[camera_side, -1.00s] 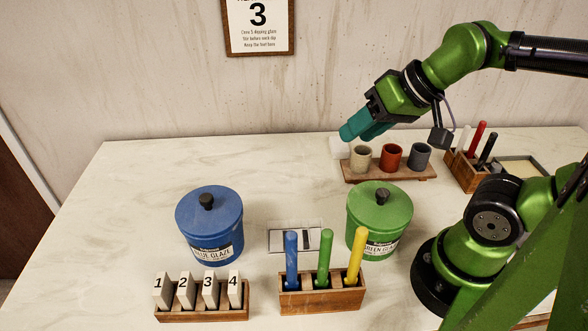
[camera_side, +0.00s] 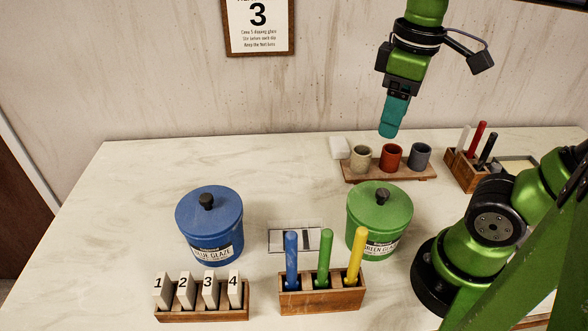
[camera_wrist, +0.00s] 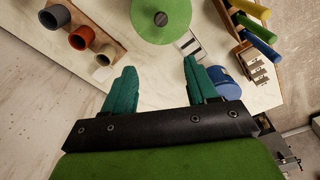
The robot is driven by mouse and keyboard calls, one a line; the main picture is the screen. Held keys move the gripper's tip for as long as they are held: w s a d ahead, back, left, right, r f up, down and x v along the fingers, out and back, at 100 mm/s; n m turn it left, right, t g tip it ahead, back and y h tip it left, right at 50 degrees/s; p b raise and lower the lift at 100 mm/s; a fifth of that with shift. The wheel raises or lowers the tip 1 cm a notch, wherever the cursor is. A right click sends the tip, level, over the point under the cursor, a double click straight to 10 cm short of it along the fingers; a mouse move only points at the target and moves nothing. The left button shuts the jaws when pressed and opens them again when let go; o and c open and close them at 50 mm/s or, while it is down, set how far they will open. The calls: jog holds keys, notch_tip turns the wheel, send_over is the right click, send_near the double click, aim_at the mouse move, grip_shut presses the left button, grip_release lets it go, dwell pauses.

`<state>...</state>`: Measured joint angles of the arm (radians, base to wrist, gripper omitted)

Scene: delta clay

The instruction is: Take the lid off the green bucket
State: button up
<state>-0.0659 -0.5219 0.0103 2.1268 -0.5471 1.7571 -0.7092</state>
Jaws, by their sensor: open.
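The green bucket (camera_side: 378,231) stands upright on the table, right of centre in the side view. Its green lid (camera_side: 380,203) sits on top with a dark knob (camera_side: 382,195) in the middle. In the wrist view the lid (camera_wrist: 160,17) shows from above at the top edge, with its knob (camera_wrist: 161,19). My gripper (camera_side: 388,133) points down above and behind the bucket, well clear of the lid. In the wrist view my gripper (camera_wrist: 160,78) has its two teal fingers apart with nothing between them.
The blue bucket (camera_side: 211,232), also lidded, stands at left. A rack (camera_side: 320,298) with blue, green and yellow sticks stands in front of the green bucket. A cup board (camera_side: 390,175) lies behind it. A numbered tile rack (camera_side: 203,313) stands front left.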

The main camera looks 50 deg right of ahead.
jog(key=s, duration=0.1)
jog(key=n+g, duration=0.1)
send_over(383, 191)
jog(key=f, duration=1.1)
jog(key=shift+s+a, duration=0.1)
jog(key=shift+s, duration=0.15)
jog(key=shift+w+f, duration=0.2)
jog(key=shift+f, duration=2.45)
grip_shut()
